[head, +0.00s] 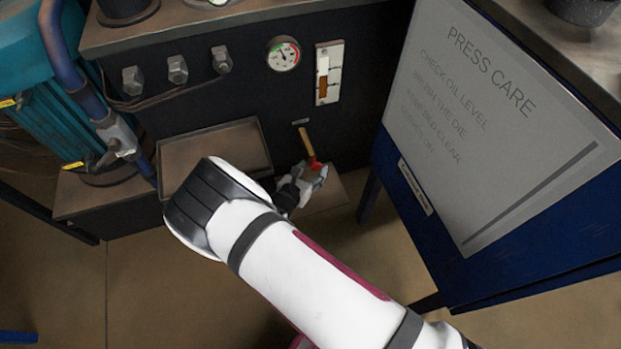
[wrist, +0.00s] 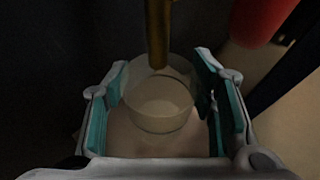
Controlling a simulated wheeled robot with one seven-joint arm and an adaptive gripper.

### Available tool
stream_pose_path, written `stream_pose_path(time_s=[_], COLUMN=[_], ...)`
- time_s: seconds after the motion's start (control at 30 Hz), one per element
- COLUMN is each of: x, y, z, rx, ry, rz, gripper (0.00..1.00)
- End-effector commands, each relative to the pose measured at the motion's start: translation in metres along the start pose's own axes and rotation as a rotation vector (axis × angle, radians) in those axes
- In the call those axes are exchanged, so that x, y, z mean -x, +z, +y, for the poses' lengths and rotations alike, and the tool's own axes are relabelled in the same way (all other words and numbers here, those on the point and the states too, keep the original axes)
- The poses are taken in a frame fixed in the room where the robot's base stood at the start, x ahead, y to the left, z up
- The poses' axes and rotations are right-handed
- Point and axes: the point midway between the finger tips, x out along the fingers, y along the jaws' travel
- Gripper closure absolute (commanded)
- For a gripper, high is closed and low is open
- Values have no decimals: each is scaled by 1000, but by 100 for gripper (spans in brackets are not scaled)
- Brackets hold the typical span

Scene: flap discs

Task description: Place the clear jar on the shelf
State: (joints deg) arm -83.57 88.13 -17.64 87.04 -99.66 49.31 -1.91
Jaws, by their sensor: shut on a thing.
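The clear jar (wrist: 160,105) is a see-through, round vessel, held between the teal-padded fingers of my gripper (wrist: 162,78) in the wrist view. It looks upright, with its open mouth under or close to a brass spout (wrist: 158,30). In the head view my gripper (head: 305,184) is at the front of the dark cabinet, below the brass spout (head: 306,141) and its red part (head: 315,163). The jar is not clearly visible there. A low brown shelf (head: 330,197) lies under my gripper. I cannot tell whether the jar touches it.
A shallow tray (head: 215,155) is left of my gripper. A gauge (head: 283,54) and a sight glass (head: 328,73) are on the cabinet above. A blue stand with a "PRESS CARE" board (head: 490,120) stands close on the right. Teal machinery (head: 50,110) is at the left.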

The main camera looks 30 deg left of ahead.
Motion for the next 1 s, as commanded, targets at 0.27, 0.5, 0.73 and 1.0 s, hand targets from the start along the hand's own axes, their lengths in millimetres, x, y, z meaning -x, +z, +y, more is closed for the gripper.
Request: stream_pose_path(time_s=[0.27, 0.5, 0.73, 1.0], x=[-14, -15, -16, -16], y=[-31, -32, -35, -35], z=[2, 2, 2, 2], rx=[0, -1, 0, 0], ry=[0, 0, 0, 0], rz=[0, 0, 0, 0], gripper=[81, 81, 47, 29])
